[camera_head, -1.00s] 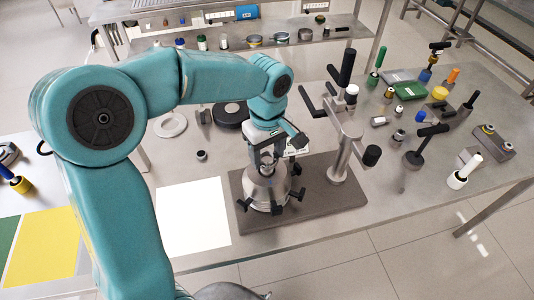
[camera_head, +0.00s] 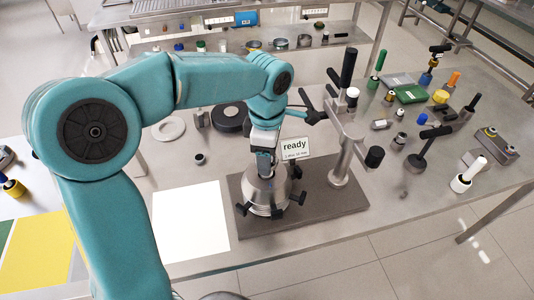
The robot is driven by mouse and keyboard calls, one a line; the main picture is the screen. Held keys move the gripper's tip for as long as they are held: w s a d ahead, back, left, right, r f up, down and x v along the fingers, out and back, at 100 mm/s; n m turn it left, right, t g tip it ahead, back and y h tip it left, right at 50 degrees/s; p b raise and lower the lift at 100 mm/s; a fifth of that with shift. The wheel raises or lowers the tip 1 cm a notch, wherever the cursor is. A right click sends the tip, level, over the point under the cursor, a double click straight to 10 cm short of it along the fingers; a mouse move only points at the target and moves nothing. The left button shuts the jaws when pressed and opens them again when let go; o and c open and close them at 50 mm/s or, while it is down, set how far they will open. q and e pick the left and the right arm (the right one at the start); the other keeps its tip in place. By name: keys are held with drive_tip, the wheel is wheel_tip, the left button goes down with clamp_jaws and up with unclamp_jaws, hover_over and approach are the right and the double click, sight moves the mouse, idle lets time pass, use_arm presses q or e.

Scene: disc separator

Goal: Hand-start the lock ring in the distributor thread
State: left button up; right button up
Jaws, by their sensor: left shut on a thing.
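The grey cone-shaped separator bowl (camera_head: 262,196), with several black clamp knobs around its foot, stands on a dark base plate (camera_head: 325,205). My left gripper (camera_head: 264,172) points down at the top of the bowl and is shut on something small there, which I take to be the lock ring. The fingers and wrist hide most of it, so neither the ring nor the distributor thread shows clearly. I cannot tell whether ring and thread touch. My right gripper is not in view.
A post with black handles (camera_head: 341,140) stands close to the right of the bowl. A "ready" sign (camera_head: 295,148) shows beside the wrist. A white sheet (camera_head: 190,222) lies left of the plate. Several tools and a green box (camera_head: 410,94) fill the table's right side.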

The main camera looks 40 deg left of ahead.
use_arm(q)
drive_tip(key=shift+f, duration=0.1)
drive_tip(key=shift+f+b, duration=0.3)
drive_tip(key=shift+b, duration=0.1)
drive_tip(key=shift+f+b, duration=0.35)
drive_tip(key=shift+f, duration=0.05)
idle(0.4)
drive_tip(key=m, duration=0.3)
drive_tip(key=shift+m+p, duration=0.3)
drive_tip(key=shift+m, duration=1.5)
